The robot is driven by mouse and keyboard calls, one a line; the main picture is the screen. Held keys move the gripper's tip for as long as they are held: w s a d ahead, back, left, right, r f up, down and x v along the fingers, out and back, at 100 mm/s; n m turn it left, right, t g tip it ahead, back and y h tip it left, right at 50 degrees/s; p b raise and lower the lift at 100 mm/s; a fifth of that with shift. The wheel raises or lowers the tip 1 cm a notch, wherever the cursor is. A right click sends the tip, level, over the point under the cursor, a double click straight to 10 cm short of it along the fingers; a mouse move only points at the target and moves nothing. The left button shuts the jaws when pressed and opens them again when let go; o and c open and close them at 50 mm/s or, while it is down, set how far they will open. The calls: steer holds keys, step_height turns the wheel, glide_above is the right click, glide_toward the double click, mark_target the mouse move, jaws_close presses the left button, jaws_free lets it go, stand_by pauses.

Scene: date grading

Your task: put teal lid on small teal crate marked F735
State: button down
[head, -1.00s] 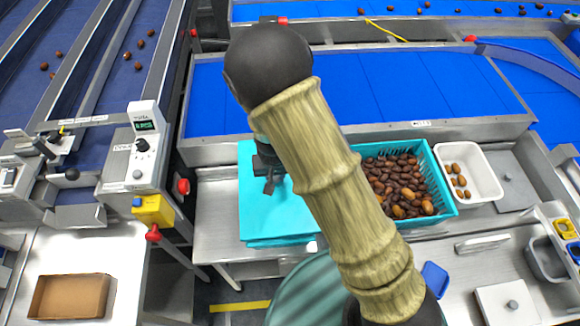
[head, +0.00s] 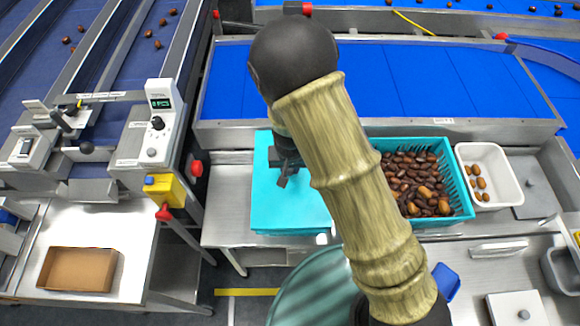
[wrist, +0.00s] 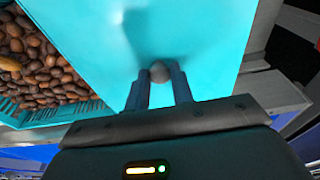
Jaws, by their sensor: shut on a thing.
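A flat teal lid (head: 292,215) lies level in the head view, left of an open teal crate (head: 462,200) of dates. My gripper (head: 285,175) is over the lid, partly hidden behind my own arm. In the wrist view my gripper (wrist: 160,85) is shut on the grey knob (wrist: 160,71) of the lid, which also fills much of that view (wrist: 205,40). A darker teal edge shows under the lid's front side; I cannot tell whether a small crate is beneath it. No F735 mark is readable.
A white tray (head: 512,190) with a few dates stands right of the date crate. A blue conveyor (head: 420,90) runs behind. A yellow switch box (head: 165,188) is at left, and a cardboard box (head: 78,268) sits on the left table.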

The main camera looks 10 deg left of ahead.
steer(key=shift+f+b, duration=1.65)
steer(key=shift+f, duration=0.55)
steer(key=shift+f+b, duration=0.35)
steer(key=shift+f, duration=0.4)
stand_by(0.6)
steer(key=c, duration=0.7)
jaws_free()
steer(key=shift+r+p, duration=3.35)
steer(key=shift+r, duration=0.2)
steer(key=shift+w+d, duration=0.1)
